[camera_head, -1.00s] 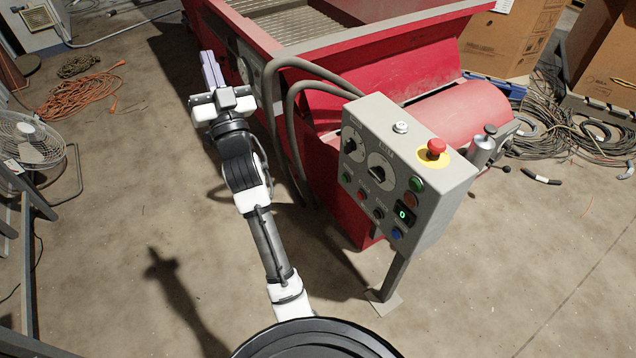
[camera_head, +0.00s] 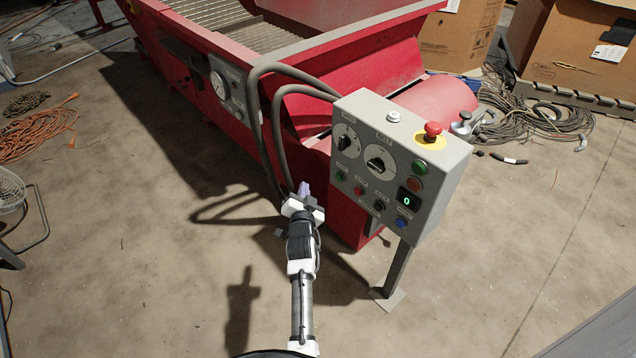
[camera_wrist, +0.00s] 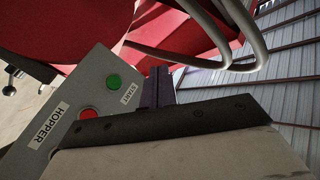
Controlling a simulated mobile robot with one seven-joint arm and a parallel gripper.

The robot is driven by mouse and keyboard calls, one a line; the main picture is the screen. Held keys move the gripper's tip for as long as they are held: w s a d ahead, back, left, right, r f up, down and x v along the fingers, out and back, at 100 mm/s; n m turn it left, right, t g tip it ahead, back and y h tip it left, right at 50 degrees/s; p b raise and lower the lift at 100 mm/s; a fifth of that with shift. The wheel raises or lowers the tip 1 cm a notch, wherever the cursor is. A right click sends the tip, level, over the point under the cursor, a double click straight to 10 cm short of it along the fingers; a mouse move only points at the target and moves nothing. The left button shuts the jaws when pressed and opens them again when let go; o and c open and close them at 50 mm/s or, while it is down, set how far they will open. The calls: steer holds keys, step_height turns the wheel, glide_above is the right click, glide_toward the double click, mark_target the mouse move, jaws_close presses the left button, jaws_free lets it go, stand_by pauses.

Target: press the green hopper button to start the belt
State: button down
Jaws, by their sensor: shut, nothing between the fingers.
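In the wrist view, a grey panel labelled HOPPER (camera_wrist: 52,125) shows a round green button (camera_wrist: 113,82) beside a START label, with a red button (camera_wrist: 88,113) below it. My gripper (camera_wrist: 160,72) has its purple fingers together and empty, to the right of the green button and apart from it in the picture. In the head view, my gripper (camera_head: 304,188) is just left of the grey control box (camera_head: 440,205), low beside the hoses. I cannot tell which face of the box carries the HOPPER label; it does not show in the head view.
Grey hoses (camera_head: 266,110) arch between the red machine (camera_head: 345,75) and the box. The box stands on a post (camera_head: 397,268) and has a red mushroom button (camera_head: 432,131) on top.

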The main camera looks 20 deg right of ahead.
steer(key=f, duration=0.1)
steer(key=s+f, duration=0.1)
steer(key=d+f, duration=0.1)
steer(key=shift+s+f+m+g, duration=0.2)
steer(key=shift+s+m+g, duration=0.1)
steer(key=shift+m+g, duration=0.1)
steer(key=shift+d, duration=0.1)
